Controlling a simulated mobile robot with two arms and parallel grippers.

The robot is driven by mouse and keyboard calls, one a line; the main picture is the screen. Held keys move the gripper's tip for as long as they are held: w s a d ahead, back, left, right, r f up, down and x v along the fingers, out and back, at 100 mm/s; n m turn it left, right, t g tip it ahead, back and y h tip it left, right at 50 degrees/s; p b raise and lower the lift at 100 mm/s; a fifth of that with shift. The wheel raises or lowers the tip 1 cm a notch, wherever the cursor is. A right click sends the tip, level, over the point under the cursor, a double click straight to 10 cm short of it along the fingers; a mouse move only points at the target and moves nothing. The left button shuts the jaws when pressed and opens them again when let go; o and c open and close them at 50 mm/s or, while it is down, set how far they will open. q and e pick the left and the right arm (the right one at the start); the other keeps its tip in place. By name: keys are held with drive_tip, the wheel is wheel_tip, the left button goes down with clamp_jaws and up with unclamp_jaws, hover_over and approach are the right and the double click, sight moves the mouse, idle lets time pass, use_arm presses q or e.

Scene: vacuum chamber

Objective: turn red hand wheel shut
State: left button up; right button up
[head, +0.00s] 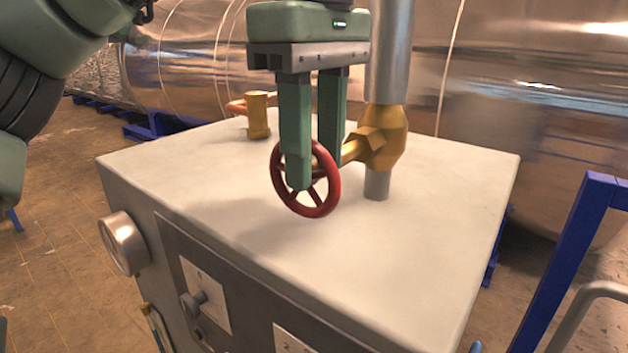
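The red hand wheel (332,198) stands upright on a brass stem that runs right to a brass valve body (385,140) on a grey vertical pipe. My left gripper (315,172) points down at the wheel from above. Its near green finger is in front of the wheel and covers part of the rim and hub. Its far finger is behind the wheel, beside the stem. A clear gap shows between the fingers, with the wheel's upper rim between them. I cannot tell whether either finger touches the wheel. My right gripper is not in view.
The valve stands on a pale cabinet top (440,200), mostly clear in front. A smaller brass valve (258,117) with an orange-red handle stands behind left. A round gauge (122,243) juts from the cabinet's side. A blue frame (575,255) stands at right; large metal tanks (540,110) lie behind.

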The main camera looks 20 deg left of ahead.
sight(309, 218)
use_arm(q)
drive_tip(key=shift+w+a+f, duration=0.1)
drive_tip(key=shift+a+f, duration=0.15)
drive_tip(key=shift+f, duration=0.35)
drive_tip(key=shift+w+a+f, duration=0.1)
drive_tip(key=shift+a+f, duration=0.15)
drive_tip(key=shift+f, duration=0.65)
drive_tip(key=shift+s+d+f, duration=0.15)
drive_tip(key=shift+d+f, duration=0.05)
drive_tip(key=shift+d, duration=0.1)
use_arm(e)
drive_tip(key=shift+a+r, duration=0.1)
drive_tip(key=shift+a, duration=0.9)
use_arm(q)
clamp_jaws()
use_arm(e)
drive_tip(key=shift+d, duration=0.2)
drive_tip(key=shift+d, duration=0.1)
